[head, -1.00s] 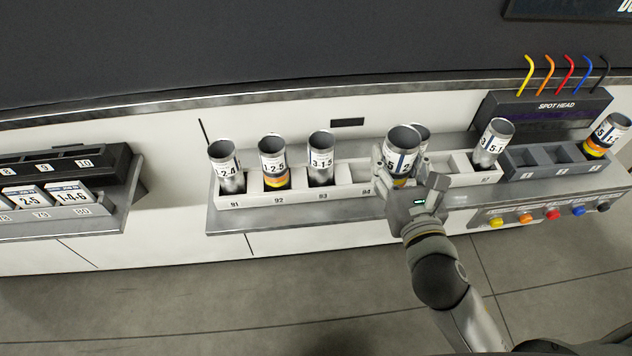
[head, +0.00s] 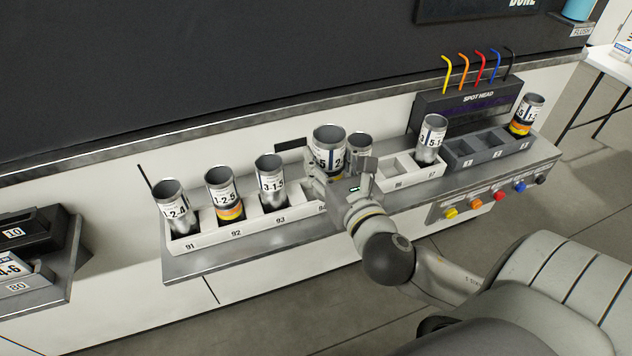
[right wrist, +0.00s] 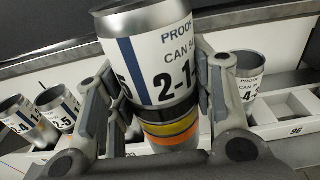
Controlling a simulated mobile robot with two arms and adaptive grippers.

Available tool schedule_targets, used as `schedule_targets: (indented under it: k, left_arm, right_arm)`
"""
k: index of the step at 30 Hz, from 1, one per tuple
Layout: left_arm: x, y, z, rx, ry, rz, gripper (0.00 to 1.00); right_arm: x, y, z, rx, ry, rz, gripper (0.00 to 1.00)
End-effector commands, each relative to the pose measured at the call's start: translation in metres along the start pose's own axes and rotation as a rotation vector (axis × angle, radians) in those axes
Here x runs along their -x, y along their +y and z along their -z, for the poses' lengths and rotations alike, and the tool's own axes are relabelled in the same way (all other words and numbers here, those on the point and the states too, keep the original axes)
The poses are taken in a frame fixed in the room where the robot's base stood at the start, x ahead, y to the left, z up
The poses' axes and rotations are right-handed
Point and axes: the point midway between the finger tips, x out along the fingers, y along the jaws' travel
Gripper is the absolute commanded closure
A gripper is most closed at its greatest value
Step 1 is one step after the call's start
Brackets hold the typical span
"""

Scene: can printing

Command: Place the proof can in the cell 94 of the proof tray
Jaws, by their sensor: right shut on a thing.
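The proof can (head: 328,148), a silver cylinder with a white and blue label, is held upright by my right gripper (head: 340,168). In the right wrist view the can (right wrist: 160,60) shows "2-1-" and black, yellow and orange bands between the fingers (right wrist: 160,105). The proof tray (head: 215,236) is a white row of numbered cells along the shelf. The can is above the tray around cell 94, whose number is mostly hidden by my gripper. Whether its base is inside a cell cannot be seen. My left gripper is not in view.
Other cans stand in cells 91 (head: 169,200), 92 (head: 222,190) and 93 (head: 270,178). Another can (head: 360,150) is close to the right of the held one, and one (head: 432,135) stands in cell 97. Cell 96 (right wrist: 296,105) is empty. A grey rack (head: 490,150) stands farther right.

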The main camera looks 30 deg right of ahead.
Motion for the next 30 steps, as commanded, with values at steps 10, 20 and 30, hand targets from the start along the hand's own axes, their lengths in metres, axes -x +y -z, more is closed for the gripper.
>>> schedule_targets:
  k: [10,20,30]
  left_arm:
    - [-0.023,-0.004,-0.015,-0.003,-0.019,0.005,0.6]
    - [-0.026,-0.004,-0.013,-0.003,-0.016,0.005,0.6]
    - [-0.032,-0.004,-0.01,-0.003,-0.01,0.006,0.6]
  right_arm:
    - [-0.059,-0.005,0.042,0.0,0.004,0.002,0.6]
    - [-0.084,-0.007,0.068,0.0,0.001,-0.001,0.6]
    - [-0.087,-0.007,0.101,0.001,0.001,-0.001,0.6]
